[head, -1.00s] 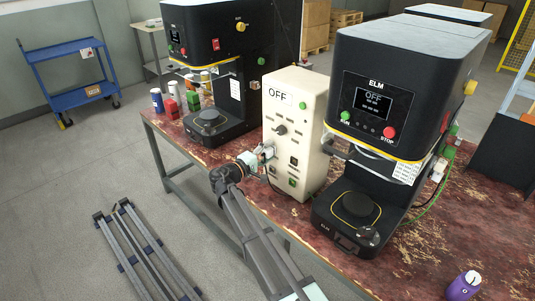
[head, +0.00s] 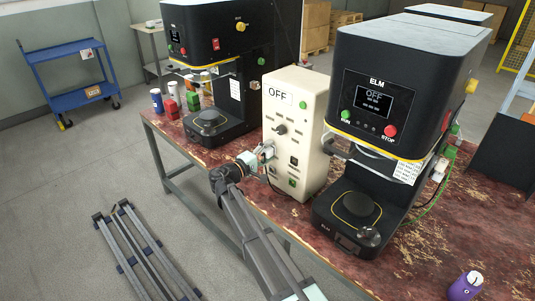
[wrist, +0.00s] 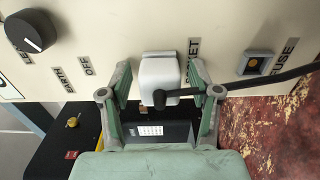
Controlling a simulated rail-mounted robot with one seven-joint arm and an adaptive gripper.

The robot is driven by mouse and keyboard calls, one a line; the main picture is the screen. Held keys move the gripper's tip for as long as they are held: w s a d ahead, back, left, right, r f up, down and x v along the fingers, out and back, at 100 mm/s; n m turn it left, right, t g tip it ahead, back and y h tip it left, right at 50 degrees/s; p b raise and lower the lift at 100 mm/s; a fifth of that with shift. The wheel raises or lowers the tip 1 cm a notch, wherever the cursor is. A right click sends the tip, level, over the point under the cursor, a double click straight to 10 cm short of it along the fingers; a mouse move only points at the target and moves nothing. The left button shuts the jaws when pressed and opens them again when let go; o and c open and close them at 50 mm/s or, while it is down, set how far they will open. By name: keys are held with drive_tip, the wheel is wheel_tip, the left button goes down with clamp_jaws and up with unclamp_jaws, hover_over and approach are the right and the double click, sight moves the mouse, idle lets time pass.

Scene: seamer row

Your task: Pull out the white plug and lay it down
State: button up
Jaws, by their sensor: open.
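The white plug (wrist: 159,80) sits in the outlet on the cream control box's front panel in the wrist view. A black cable (wrist: 240,82) runs from its front out to the right. My gripper (wrist: 160,72) is open, with one finger on each side of the plug. A gap shows between the plug and each finger. In the head view my gripper (head: 263,153) is at the front face of the cream box (head: 302,165). There the plug is largely hidden by the gripper, and I cannot make it out clearly.
A black rotary knob (wrist: 30,31) and a fuse holder (wrist: 255,62) flank the outlet on the panel. Black seamers stand left (head: 215,35) and right (head: 400,60) of the box. The worn red bench top (head: 420,265) has bare room at the front right.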

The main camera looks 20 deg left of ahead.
sight(264, 154)
clamp_jaws()
drive_tip(key=shift+s, duration=0.25)
drive_tip(key=shift+b+v, duration=0.85)
drive_tip(key=shift+v, duration=1.9)
drive_tip(key=shift+a, duration=0.1)
